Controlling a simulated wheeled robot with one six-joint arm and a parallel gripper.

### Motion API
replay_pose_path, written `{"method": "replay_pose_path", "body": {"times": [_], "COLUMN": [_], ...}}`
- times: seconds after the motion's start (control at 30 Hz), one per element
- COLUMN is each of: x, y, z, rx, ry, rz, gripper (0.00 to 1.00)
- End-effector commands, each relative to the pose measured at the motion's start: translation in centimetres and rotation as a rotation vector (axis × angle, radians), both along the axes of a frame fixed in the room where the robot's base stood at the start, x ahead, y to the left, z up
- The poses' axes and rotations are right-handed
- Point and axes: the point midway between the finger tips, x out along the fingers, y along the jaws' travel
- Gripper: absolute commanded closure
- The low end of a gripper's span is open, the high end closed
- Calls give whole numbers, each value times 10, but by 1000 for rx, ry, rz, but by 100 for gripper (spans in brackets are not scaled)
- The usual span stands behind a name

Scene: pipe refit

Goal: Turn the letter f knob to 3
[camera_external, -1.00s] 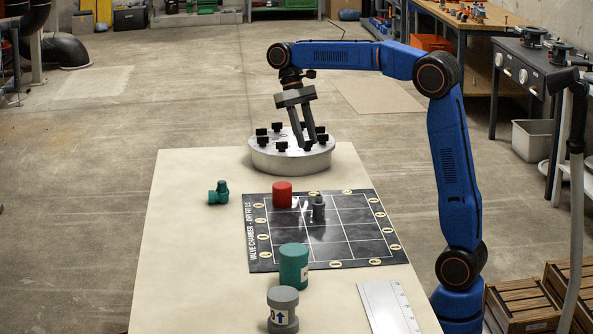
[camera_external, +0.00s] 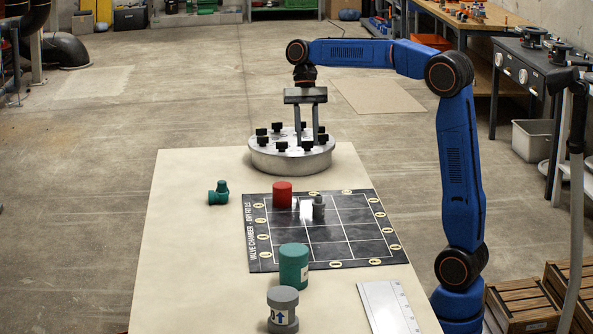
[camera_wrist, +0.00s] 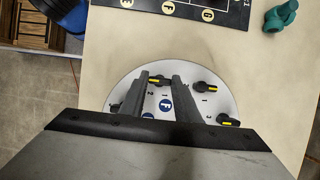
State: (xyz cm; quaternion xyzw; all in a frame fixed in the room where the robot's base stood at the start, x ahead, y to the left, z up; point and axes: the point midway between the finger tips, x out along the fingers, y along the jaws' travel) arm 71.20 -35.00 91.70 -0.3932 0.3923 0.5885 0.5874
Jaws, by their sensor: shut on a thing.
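A round grey valve disc (camera_external: 290,160) with several black knobs around its top stands at the far end of the table. My gripper (camera_external: 308,144) points down onto the disc's right part. In the wrist view my gripper (camera_wrist: 160,77) has its fingers on either side of a black knob (camera_wrist: 156,80) with a yellow mark. A blue letter F label (camera_wrist: 165,104) shows between the fingers, nearest to this knob, so I take it as the letter f knob. Small numbers are printed around the knobs. The fingers hide part of the disc, and the mark's exact setting is unclear.
Neighbouring knobs sit close to the fingers, one at the right (camera_wrist: 204,86).

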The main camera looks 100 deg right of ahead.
Motion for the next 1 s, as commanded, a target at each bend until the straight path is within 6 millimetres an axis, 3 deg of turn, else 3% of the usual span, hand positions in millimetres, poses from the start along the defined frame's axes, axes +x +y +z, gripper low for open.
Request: {"method": "replay_pose_path", "body": {"times": [0.43,0.47,0.5,0.53,0.83,1.0], "x": [0,0,0,0,0,1], "y": [0,0,0,0,-1,-6], "z": [0,0,0,0,1,13], "rx": [-1,-1,-1,-1,0,-1], "ry": [-1,-1,-1,-1,0,-1], "rz": [-8,-8,-8,-8,-8,-8], "gripper": [94,64,54,52,52,52]}}
